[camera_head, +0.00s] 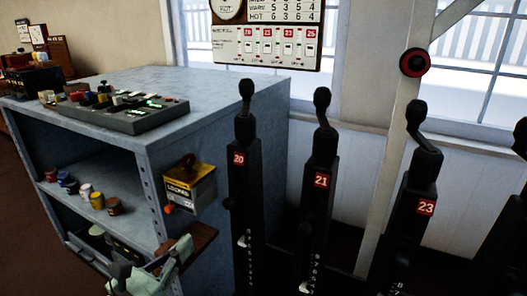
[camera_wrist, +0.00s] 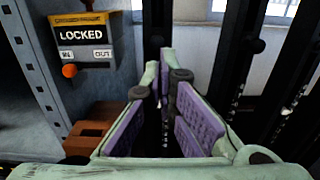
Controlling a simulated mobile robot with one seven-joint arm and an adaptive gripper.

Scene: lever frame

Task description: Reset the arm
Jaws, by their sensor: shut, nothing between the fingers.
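My gripper (camera_head: 178,250) shows in pale green at the bottom of the head view, low beside the blue-grey cabinet and left of the lever marked 20. In the wrist view my gripper (camera_wrist: 164,85) has purple pads. It is shut and holds nothing. Black levers stand to its right: lever 20 (camera_head: 245,140), lever 21 (camera_head: 322,150) and lever 23 (camera_head: 422,170). All three stand about upright. A yellow and grey lock box (camera_head: 190,185) is on the cabinet side, above my gripper. It reads LOCKED in the wrist view (camera_wrist: 85,35).
The cabinet (camera_head: 230,100) carries a control panel (camera_head: 115,110) on top and several small coloured pots on its shelf. A brown wooden ledge (camera_head: 195,240) sits close to my gripper. A white post (camera_head: 385,150) stands between levers 21 and 23. Another black lever is cut off at the right edge.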

